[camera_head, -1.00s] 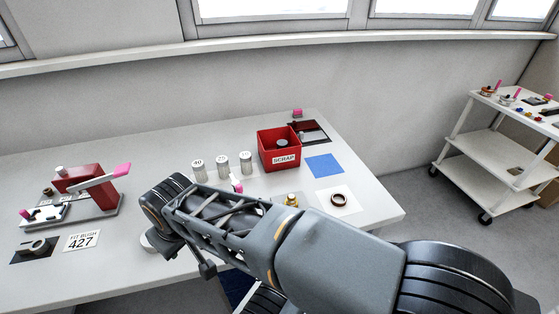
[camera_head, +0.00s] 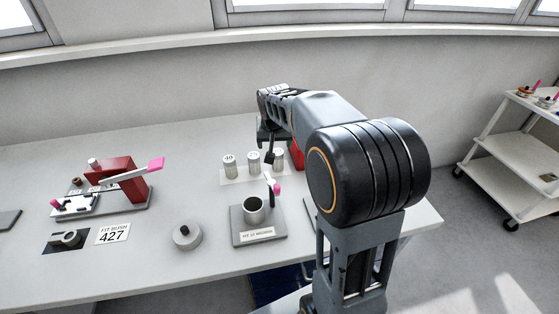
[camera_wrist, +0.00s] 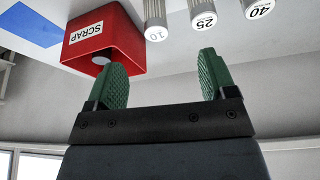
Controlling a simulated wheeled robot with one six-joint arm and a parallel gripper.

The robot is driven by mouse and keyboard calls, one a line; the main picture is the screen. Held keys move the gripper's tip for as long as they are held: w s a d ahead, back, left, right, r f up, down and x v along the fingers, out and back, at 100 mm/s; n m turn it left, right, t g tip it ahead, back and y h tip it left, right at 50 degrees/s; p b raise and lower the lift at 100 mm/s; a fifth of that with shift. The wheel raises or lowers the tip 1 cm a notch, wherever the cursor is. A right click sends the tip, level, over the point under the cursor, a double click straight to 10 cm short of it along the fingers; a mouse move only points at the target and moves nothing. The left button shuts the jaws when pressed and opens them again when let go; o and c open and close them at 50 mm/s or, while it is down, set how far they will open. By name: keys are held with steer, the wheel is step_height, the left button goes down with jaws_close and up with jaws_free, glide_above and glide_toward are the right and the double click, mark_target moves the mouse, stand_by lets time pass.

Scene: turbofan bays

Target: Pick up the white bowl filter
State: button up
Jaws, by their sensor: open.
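Three pale ribbed cylinders with white labelled ends stand in a row at the back of the table: one marked 40 (camera_head: 229,167), one marked 25 (camera_head: 253,164) and one marked 10 (camera_head: 278,160). In the wrist view the picture is upside down, with the 10 (camera_wrist: 155,18), 25 (camera_wrist: 202,14) and 40 (camera_wrist: 257,8) cylinders at the top. I cannot tell which of them is the white bowl filter. My gripper (camera_wrist: 161,78) is open, its green pads apart with nothing between them. The cylinders lie beyond its fingertips.
A red SCRAP bin (camera_wrist: 105,32) is close beside the left pad in the wrist view. A grey cup (camera_head: 254,209) on a block, a round grey piece (camera_head: 187,237) and a red lever press (camera_head: 122,183) stand on the table. A white cart (camera_head: 515,160) is at right.

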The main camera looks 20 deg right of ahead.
glide_toward(278, 152)
steer(key=shift+m, duration=0.4)
steer(key=p+x, duration=0.1)
steer(key=x, duration=0.5)
steer(key=shift+w+f, duration=0.25)
steer(key=shift+w, duration=0.05)
steer(key=shift+p+x, duration=0.7)
steer(key=shift+x, duration=2.2)
steer(key=shift+s, duration=0.1)
steer(key=c, duration=1.1)
